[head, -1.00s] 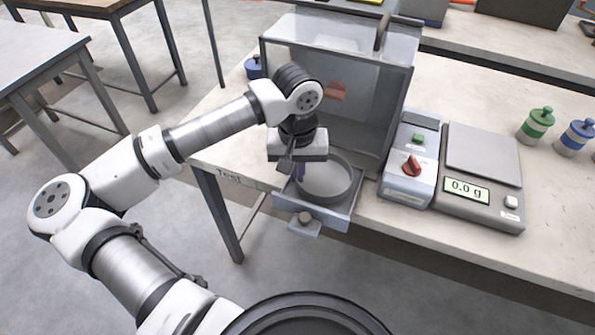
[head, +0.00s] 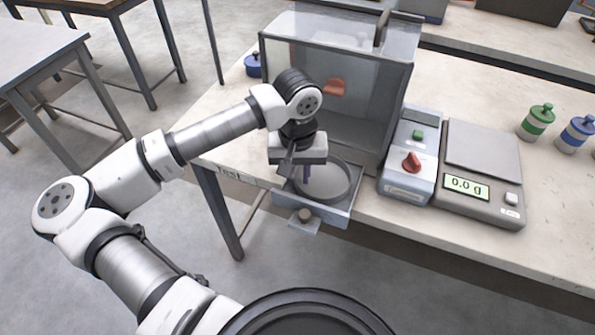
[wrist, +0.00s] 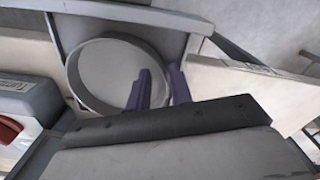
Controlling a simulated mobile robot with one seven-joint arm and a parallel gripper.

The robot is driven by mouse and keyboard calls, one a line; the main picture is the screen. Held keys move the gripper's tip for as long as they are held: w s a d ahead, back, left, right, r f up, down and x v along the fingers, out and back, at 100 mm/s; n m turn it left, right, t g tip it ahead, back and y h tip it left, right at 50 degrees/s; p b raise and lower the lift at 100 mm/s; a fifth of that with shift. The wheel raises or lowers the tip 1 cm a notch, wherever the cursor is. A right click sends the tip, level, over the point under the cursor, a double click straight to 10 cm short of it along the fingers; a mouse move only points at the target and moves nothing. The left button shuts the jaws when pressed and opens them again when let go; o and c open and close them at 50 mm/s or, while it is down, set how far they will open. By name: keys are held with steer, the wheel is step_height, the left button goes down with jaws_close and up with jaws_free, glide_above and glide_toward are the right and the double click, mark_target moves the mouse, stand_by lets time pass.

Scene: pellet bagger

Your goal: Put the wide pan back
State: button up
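The wide pan (head: 335,183), a round shallow grey pan, sits in the pulled-out drawer (head: 343,213) at the front of the clear-walled cabinet (head: 345,95). In the wrist view the pan (wrist: 103,72) lies just beyond the fingers. My gripper (head: 302,172) points down at the pan's left side. In the wrist view its two purple fingers (wrist: 160,88) stand apart, one in front of the pan's interior and the other by its rim. They look open; contact with the rim cannot be told.
A control box (head: 410,160) with a green button and red knob stands right of the cabinet. Beside it is a scale (head: 482,170) reading 0.0 g. Green (head: 537,122) and blue (head: 575,134) jars stand farther right.

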step_height(320, 180, up, 12)
steer(key=b, duration=0.2)
steer(key=shift+r+b, duration=0.2)
steer(key=shift+b, duration=0.15)
